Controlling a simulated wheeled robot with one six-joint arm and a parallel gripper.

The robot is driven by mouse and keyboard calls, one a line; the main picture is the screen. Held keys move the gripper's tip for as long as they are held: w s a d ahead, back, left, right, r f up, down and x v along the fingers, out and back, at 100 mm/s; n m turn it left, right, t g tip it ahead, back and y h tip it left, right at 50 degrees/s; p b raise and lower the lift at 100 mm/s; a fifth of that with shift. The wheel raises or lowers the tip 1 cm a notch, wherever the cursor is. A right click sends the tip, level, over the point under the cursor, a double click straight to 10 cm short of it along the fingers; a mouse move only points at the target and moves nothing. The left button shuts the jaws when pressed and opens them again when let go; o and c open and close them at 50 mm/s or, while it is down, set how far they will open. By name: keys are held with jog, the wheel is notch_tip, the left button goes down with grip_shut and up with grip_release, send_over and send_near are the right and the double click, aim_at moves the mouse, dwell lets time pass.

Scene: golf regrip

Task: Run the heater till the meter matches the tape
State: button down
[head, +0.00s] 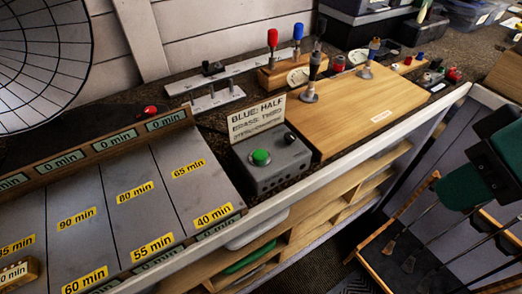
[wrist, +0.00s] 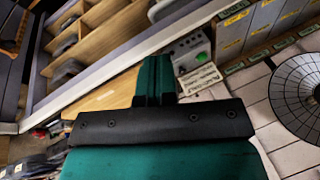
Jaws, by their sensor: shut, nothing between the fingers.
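A large round wire-grid dish, apparently the heater (head: 45,55), stands at the upper left in the head view; it also shows at the right of the wrist view (wrist: 300,95). A grey control box (head: 275,165) with a green button (head: 261,157) and a black knob stands at the bench's front edge, a printed sign (head: 257,117) behind it. No tape mark is clear. My gripper (wrist: 155,65) is shut and empty, off the bench's front right side.
A grey panel (head: 115,205) with yellow minute labels fills the left bench. A red button (head: 150,110) sits behind it. A wooden board (head: 375,110) lies right of the box, with upright handled tools at its back left. A club rack (head: 400,250) stands below my gripper.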

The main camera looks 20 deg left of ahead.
jog(key=w+a+r+y+p, duration=0.1)
jog(key=w+a+r+p, duration=0.25)
jog(key=a, duration=0.25)
jog(key=y+p, duration=0.4)
jog(key=p, duration=0.5)
send_over(262, 152)
notch_tip(262, 152, down, 4)
jog(key=shift+n+t, duration=0.4)
jog(key=shift+f+b, duration=0.15)
jog(key=shift+b, duration=0.15)
notch_tip(262, 152, down, 9)
jog(key=b, duration=0.6)
jog(key=shift+r, duration=0.2)
jog(key=shift+f+b, duration=0.15)
jog(key=shift+b, duration=0.2)
jog(key=shift+f, duration=0.25)
